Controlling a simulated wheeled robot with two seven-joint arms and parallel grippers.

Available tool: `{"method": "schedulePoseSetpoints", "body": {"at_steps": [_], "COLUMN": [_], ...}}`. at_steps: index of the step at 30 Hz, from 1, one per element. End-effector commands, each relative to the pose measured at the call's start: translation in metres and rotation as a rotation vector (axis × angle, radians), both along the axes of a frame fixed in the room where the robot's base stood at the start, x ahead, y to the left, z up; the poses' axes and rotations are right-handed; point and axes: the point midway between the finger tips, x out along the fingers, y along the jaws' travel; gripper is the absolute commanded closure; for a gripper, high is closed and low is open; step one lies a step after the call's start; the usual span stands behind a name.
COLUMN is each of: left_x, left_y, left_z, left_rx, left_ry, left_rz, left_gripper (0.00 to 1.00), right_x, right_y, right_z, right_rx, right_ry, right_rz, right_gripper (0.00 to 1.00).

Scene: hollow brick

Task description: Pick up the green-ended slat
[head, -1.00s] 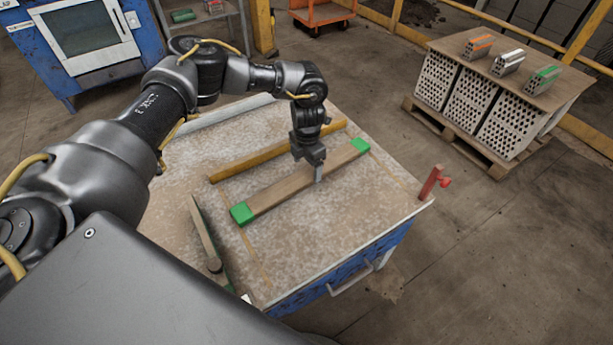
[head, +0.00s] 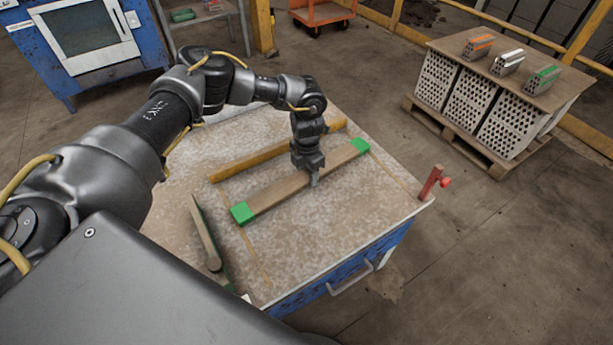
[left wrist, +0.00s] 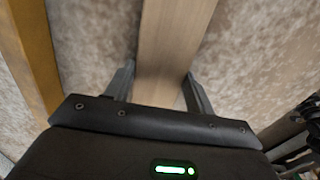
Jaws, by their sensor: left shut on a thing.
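The green-ended slat (head: 278,195) is a long brown wooden bar with bright green ends, lying on the worktable (head: 330,235). It also shows in the left wrist view (left wrist: 172,45), running up between the fingers. My left gripper (head: 314,180) points down over the slat, right of its middle, with its fingers astride it. In the left wrist view my left gripper (left wrist: 158,90) has one finger on each side of the slat, shut on it. The slat appears to rest on the table. My right gripper is not in view.
A yellow bar (head: 235,165) lies behind the slat, nearly parallel. A dark bar (head: 207,235) lies at the table's left front. A red clamp-like post (head: 431,182) stands at the right corner. A pallet of hollow bricks (head: 475,105) with small coloured blocks on top stands back right.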

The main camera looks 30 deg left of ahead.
Motion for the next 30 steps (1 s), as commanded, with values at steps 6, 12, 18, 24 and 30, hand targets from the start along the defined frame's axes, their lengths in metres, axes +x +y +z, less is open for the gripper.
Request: {"method": "schedulePoseSetpoints", "body": {"at_steps": [6, 12, 18, 24, 30], "left_x": [0.001, 0.001, -0.008, -0.046, -0.089], "left_y": [0.000, 0.000, -0.003, -0.014, -0.027], "left_z": [0.001, 0.012, 0.044, 0.091, 0.110], "left_rx": [0.000, -0.002, -0.004, -0.004, -0.002], "left_ry": [-0.001, -0.004, -0.001, -0.003, -0.001], "left_rz": [0.000, 0.000, -0.004, -0.008, -0.006], "left_gripper": [0.79, 0.79, 0.79, 0.79, 0.79], "right_x": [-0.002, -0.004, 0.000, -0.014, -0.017], "right_y": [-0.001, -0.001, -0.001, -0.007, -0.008], "right_z": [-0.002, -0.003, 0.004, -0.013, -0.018], "right_rx": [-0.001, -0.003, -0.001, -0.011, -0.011], "right_ry": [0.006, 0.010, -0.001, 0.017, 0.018], "right_rz": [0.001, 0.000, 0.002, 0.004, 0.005], "right_gripper": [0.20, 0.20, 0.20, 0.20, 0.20]}}
